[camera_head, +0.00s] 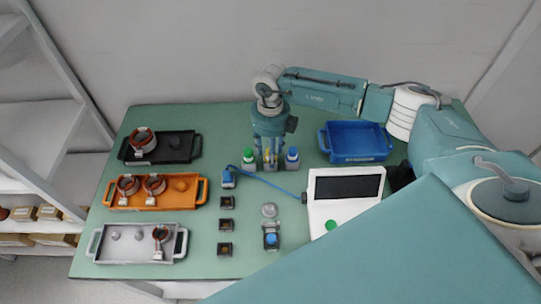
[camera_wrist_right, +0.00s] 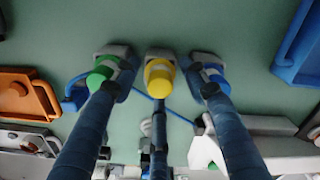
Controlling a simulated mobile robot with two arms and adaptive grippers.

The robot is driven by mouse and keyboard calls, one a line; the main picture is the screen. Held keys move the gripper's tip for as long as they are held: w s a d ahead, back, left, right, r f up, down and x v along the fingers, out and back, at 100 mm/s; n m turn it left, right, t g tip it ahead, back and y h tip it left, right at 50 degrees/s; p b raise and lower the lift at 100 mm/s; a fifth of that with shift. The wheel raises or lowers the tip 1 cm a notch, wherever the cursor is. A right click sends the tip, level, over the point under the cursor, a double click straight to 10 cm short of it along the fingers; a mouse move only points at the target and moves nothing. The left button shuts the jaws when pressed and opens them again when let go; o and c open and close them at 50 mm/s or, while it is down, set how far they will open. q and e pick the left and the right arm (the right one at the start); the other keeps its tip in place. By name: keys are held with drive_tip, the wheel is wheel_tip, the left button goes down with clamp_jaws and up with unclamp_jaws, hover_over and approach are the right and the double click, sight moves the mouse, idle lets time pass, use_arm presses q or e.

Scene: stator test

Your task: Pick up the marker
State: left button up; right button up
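Three capped markers or bottles stand in a row at the back of the green table: green-capped (camera_head: 249,158), yellow-capped, and blue-capped (camera_head: 292,155). The yellow one is mostly hidden behind my fingers in the head view. The wrist view shows the green cap (camera_wrist_right: 101,76), yellow cap (camera_wrist_right: 159,76) and blue cap (camera_wrist_right: 214,78) clearly. My right gripper (camera_head: 270,165) points down over the row, centred on the yellow one. Its fingers (camera_wrist_right: 162,92) are spread, with outer tips near the green and blue ones. Nothing is visibly held. My left gripper is out of view.
A blue tray (camera_head: 361,158) stands right of the row. A white device with a dark screen (camera_head: 346,186) is in front. Black (camera_head: 126,152), orange (camera_head: 109,191) and grey (camera_head: 94,243) trays line the left. Small square blocks (camera_head: 225,249) stand mid-table.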

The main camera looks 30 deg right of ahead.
clamp_jaws()
drive_tip(key=shift+r, duration=0.1)
